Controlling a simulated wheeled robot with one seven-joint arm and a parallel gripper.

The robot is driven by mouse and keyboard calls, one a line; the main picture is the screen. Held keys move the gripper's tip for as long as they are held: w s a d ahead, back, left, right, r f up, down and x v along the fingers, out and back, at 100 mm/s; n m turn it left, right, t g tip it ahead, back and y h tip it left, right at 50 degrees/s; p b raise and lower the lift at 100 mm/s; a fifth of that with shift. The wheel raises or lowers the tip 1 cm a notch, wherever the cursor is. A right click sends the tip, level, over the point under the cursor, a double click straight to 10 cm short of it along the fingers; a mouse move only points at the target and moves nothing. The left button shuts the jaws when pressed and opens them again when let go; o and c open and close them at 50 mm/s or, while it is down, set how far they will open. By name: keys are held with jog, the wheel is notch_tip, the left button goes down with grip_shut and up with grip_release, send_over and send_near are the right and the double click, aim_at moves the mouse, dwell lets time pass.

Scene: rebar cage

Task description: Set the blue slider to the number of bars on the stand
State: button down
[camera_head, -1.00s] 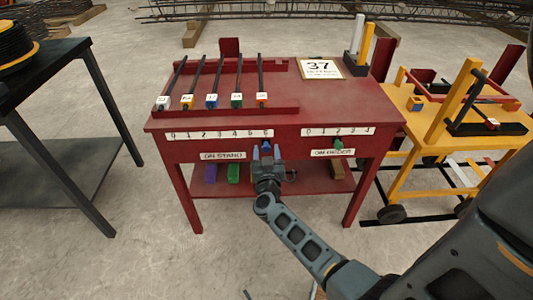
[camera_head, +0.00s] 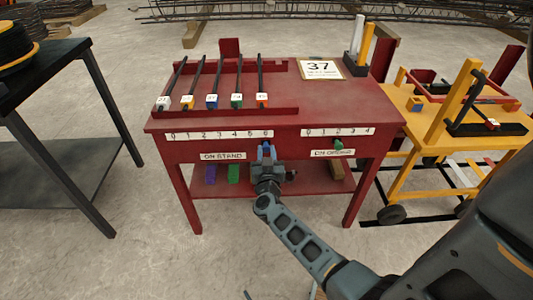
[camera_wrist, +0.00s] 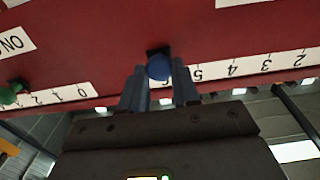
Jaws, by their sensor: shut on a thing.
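The red table (camera_head: 330,110) carries a front number strip (camera_head: 215,134) marked 0 to 6 above an ON STAND label. The blue slider (camera_head: 266,146) is at the right end of this strip, near the 6. My gripper (camera_head: 266,157) reaches it from the front. In the wrist view, upside down, the blue slider's round knob (camera_wrist: 158,67) sits between the fingers of my gripper (camera_wrist: 159,84), which are shut on it. The 5 shows beside one finger; the 6 is hidden. Several dark bars (camera_head: 218,77) with coloured, tagged ends lie side by side on the red stand (camera_head: 285,111).
A green slider (camera_head: 338,145) sits under a second strip (camera_head: 337,131), at the ON ORDER label. A dark table (camera_head: 62,60) stands left, a yellow cart (camera_head: 405,100) right. Coloured blocks (camera_head: 233,173) lie on the lower shelf.

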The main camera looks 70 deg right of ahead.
aim_at(251, 142)
jog(key=w, duration=0.1)
jog(key=w+a+p, duration=0.1)
jog(key=w, duration=0.1)
jog(key=shift+w+a+r+p, duration=0.1)
jog(key=shift+w+a+p, duration=0.15)
jog(key=shift+w+p, duration=0.1)
jog(key=shift+w+a, duration=0.2)
jog(key=shift+w, duration=0.25)
jog(key=c, duration=0.8)
grip_release()
jog(key=shift+p+v, duration=0.45)
jog(key=shift+v, duration=3.5)
